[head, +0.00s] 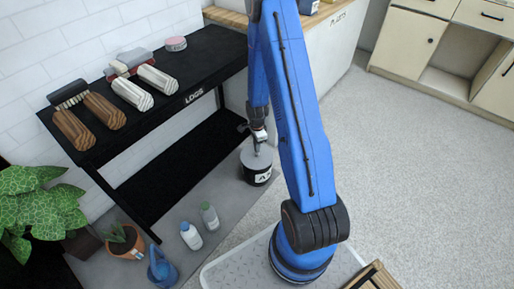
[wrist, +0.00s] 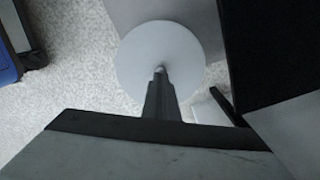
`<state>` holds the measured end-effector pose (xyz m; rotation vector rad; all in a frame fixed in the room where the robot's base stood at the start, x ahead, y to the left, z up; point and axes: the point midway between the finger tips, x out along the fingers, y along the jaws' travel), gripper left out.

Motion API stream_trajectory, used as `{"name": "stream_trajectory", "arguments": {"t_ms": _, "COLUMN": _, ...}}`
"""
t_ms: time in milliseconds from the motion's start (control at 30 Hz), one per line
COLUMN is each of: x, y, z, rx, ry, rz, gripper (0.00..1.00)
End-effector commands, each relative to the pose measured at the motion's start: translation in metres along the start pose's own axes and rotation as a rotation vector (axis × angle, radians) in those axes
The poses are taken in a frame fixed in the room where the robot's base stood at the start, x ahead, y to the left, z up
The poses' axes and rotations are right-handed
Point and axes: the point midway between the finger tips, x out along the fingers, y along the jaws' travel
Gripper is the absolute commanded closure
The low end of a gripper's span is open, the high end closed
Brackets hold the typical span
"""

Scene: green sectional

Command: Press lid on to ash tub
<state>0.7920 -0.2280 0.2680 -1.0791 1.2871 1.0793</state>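The ash tub (head: 257,178) is black with a white label and stands on the grey floor strip by the right end of the black rack. The round grey lid (head: 257,160) is over its top; I cannot tell whether it is seated or slightly raised. My gripper (head: 257,146) points down at the lid's middle from above. In the wrist view the lid (wrist: 138,58) is a pale disc, with my gripper (wrist: 160,72) shut on the small knob at its centre. The lid hides the tub in that view.
The black rack (head: 195,65) with wood logs stands left of the tub, close to my arm. Two bottles (head: 191,236), a blue watering can (head: 161,268) and potted plants are at lower left. The open floor (head: 420,150) at right is clear.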

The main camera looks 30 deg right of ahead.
Motion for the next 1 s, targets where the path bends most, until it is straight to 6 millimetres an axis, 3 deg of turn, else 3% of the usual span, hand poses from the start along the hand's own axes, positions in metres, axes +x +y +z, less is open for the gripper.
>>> {"name": "stream_trajectory", "arguments": {"t_ms": 1000, "x": 0.0088, "y": -0.0001, "z": 0.0, "rx": 0.0, "ry": 0.0, "rz": 0.0, "gripper": 1.0}}
